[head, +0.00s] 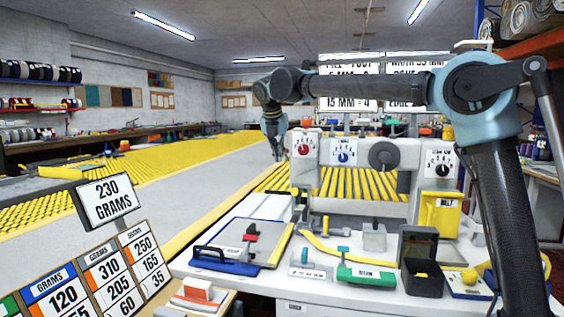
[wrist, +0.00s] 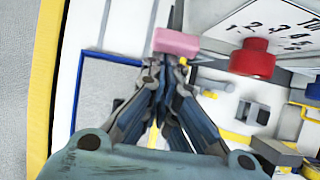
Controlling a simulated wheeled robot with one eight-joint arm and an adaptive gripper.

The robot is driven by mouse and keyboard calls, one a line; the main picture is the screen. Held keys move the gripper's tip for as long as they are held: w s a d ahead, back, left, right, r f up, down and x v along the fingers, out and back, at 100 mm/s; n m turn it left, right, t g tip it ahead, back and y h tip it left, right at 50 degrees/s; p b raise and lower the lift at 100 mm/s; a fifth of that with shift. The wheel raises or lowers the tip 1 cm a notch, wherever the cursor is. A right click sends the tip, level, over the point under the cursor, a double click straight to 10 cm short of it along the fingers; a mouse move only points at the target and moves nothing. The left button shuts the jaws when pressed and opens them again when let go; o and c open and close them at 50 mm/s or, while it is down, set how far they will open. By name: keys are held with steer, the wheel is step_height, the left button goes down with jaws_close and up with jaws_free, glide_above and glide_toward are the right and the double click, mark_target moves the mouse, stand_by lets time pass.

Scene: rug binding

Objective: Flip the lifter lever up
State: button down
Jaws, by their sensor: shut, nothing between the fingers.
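My gripper (wrist: 170,64) is shut with nothing between its fingers. In the head view my gripper (head: 277,156) hangs fingers down just left of the white sewing machine (head: 322,160). In the wrist view a pink block (wrist: 176,42) shows right at my fingertips; it may be the lifter lever's grip, but I cannot tell. I cannot tell whether the fingers touch it. No lifter lever stands out clearly in the head view; that side of the machine is partly hidden by my gripper.
A red knob (wrist: 252,60) on a numbered dial sits right of my fingers; the red dial (head: 303,146) shows on the machine's front. A blue dial (head: 343,152) and dark handwheel (head: 383,156) are farther right. Tools and a black box (head: 422,284) crowd the white bench.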

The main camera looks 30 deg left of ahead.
steer(key=shift+w+a+r, duration=0.1)
steer(key=shift+w+r, duration=0.15)
steer(key=shift+r, duration=0.2)
steer(key=shift+w+r, duration=0.1)
step_height(320, 180, down, 4)
steer(key=s, duration=0.2)
steer(key=v, duration=1)
steer(key=shift+r, duration=0.15)
stand_by(0.5)
